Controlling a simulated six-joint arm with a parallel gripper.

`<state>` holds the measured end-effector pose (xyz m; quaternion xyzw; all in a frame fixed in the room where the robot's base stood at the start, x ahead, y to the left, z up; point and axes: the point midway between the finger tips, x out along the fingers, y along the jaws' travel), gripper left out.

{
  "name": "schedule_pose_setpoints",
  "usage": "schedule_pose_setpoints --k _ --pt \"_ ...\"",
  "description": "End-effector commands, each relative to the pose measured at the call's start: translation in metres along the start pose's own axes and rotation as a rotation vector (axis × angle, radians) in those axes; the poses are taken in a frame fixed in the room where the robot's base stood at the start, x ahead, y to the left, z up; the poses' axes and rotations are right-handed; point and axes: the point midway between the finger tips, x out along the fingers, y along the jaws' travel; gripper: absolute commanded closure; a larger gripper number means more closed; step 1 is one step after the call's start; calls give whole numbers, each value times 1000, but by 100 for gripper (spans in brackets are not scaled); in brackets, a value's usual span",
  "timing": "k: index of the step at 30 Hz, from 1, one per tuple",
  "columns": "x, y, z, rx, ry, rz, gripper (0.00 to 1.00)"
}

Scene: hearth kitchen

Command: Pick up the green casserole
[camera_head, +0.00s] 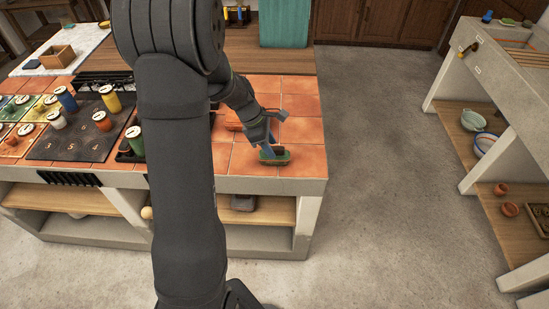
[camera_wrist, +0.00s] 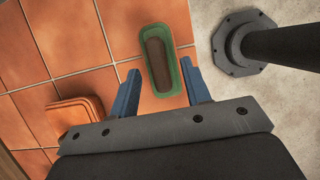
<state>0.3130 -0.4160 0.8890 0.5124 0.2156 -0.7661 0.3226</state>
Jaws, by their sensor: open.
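The green casserole (camera_head: 284,158) is a small oblong dish on the terracotta-tiled counter, near its front right corner. In the wrist view the casserole (camera_wrist: 181,86) shows a green rim around a brown inside. My gripper (camera_head: 271,151) reaches down to the dish from above in the head view. In the wrist view my gripper (camera_wrist: 162,84) is open, with one blue finger on each side of the casserole's near part. The fingers look apart from its walls. Whether they are low enough to be level with the rim, I cannot tell.
An orange dish (camera_wrist: 76,118) sits on the tiles left of my gripper. Several coloured canisters stand on and around the dark hob (camera_head: 77,137) further left. The counter's edge and grey floor (camera_head: 375,150) lie just right of the casserole. A shelf unit (camera_head: 470,125) stands further right.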

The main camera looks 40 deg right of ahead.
Motion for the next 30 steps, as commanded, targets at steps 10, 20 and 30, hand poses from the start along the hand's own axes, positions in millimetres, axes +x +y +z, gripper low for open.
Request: schedule_pose_setpoints --k 10,20,30 --pt "7 0 0 -1 0 0 60" --pt "7 0 0 -1 0 1 100" --pt "3 1 2 0 0 3 100"
